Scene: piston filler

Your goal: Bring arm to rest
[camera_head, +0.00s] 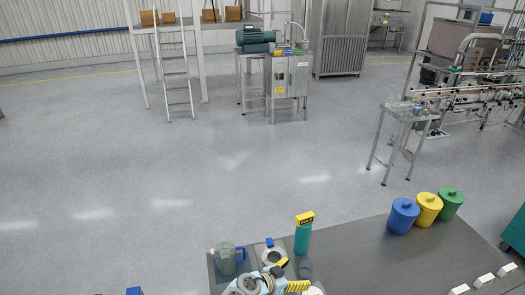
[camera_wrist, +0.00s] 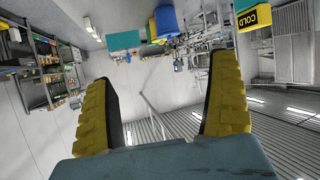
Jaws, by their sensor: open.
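My gripper (camera_head: 291,275) is at the bottom centre of the head view, over the near part of the grey table (camera_head: 365,262). Its two yellow ridged fingers stand apart with nothing between them. In the wrist view the open fingers (camera_wrist: 160,80) frame the empty floor and wall, and that picture looks upside down. My arm is folded close in front of the head camera, and its lower part is cut off by the frame's edge.
A clear jug (camera_head: 227,259), a teal container with a yellow top (camera_head: 303,234) and a grey cup (camera_head: 305,269) stand close around my gripper. Blue (camera_head: 402,217), yellow (camera_head: 428,210) and green (camera_head: 449,204) canisters stand farther right. Open floor (camera_head: 220,165) lies beyond the table.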

